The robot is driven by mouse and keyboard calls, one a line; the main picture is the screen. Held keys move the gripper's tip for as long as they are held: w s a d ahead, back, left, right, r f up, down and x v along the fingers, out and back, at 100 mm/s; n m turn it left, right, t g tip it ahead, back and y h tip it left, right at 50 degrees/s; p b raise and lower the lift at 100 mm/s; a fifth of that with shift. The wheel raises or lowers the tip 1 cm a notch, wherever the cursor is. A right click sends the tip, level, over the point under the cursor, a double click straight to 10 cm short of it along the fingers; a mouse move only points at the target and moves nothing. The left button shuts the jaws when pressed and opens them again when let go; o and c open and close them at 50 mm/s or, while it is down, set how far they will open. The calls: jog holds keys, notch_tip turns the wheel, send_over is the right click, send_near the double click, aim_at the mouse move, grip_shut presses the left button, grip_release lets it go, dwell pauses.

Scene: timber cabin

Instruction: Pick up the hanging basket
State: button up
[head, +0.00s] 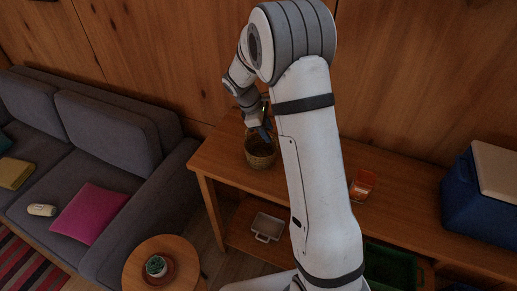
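The basket (261,160) is a small brown woven one. My gripper (264,132) is at the basket's far rim, pointing down, and appears small and dark in the head view. Its fingertips are at or just above the basket's opening. I cannot tell whether they touch the rim or whether they are open or shut. My own arm covers the table just to the right of the basket.
The wooden table (215,158) stands against the timber wall. An orange box (362,184) and a blue cooler (475,205) are on it to the right. A white tray (267,228) is on the lower shelf. A round side table (140,260) with a potted plant (156,266) and a grey sofa (110,130) are left.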

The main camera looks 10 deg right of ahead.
jog(key=shift+d+f, duration=0.1)
jog(key=shift+f, duration=0.25)
jog(key=shift+c, duration=0.4)
grip_shut()
jog(key=shift+r, duration=0.1)
